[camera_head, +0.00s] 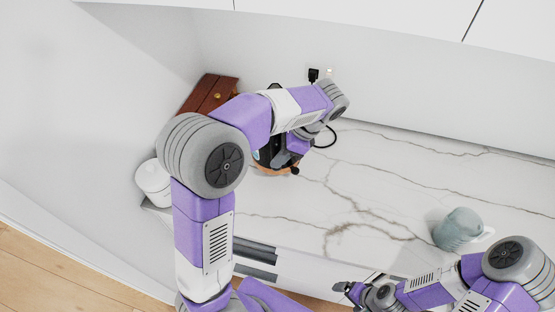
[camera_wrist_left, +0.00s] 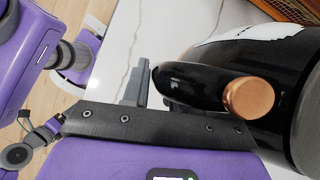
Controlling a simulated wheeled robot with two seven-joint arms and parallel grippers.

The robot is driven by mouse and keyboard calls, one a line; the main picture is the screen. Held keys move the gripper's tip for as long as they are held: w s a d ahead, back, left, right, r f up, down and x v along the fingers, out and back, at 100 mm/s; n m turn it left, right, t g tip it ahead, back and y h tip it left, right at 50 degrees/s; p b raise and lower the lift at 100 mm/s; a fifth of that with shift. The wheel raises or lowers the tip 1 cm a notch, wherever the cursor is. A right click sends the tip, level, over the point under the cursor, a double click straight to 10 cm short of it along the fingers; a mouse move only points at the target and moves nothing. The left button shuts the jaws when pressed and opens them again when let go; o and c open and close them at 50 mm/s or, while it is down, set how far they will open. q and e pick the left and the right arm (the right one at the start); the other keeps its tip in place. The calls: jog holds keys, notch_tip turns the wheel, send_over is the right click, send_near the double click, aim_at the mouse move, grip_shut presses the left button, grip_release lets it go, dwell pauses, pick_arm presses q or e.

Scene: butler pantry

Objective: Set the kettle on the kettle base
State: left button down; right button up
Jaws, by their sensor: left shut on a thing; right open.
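The black kettle (camera_wrist_left: 285,75) fills the right of the left wrist view, with a black handle (camera_wrist_left: 190,84) ending in a copper-coloured knob (camera_wrist_left: 248,98). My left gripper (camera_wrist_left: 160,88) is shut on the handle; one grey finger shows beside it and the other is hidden. In the head view the kettle (camera_head: 266,156) is mostly hidden behind my left arm at the back left of the counter. A copper-coloured edge shows low on it; I cannot tell whether this is kettle or base. The kettle base is not clearly visible. My right gripper (camera_head: 349,291) is open and empty at the counter's front edge.
A brown wooden box (camera_head: 203,94) stands behind the kettle, and a white canister (camera_head: 152,180) at the left end. A black cord (camera_head: 331,139) and a wall plug (camera_head: 313,75) are at the back. A grey-green jug (camera_head: 457,228) stands right. The marble counter's middle (camera_head: 365,185) is clear.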

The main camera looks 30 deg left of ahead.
pick_arm(q)
jog(key=w+a+m+p, duration=0.1)
jog(key=w+a+p, duration=0.1)
jog(key=w+a, duration=0.1)
jog(key=w+a+f+m+t+p, duration=0.1)
jog(key=w+a+p, duration=0.1)
jog(key=w+a, duration=0.1)
jog(key=w+a+p, duration=0.3)
jog(key=w+a, duration=0.1)
jog(key=shift+w+f+m+t+y, duration=0.1)
jog(key=shift+f+m+t+y, duration=0.1)
jog(key=shift+m+t+y, duration=0.2)
jog(key=shift+w+f, duration=0.1)
jog(key=shift+f, duration=0.15)
notch_tip(320, 180, down, 4)
jog(key=b, duration=0.4)
jog(key=shift+p, duration=0.7)
dwell(0.8)
jog(key=shift+f, duration=0.2)
dwell(0.6)
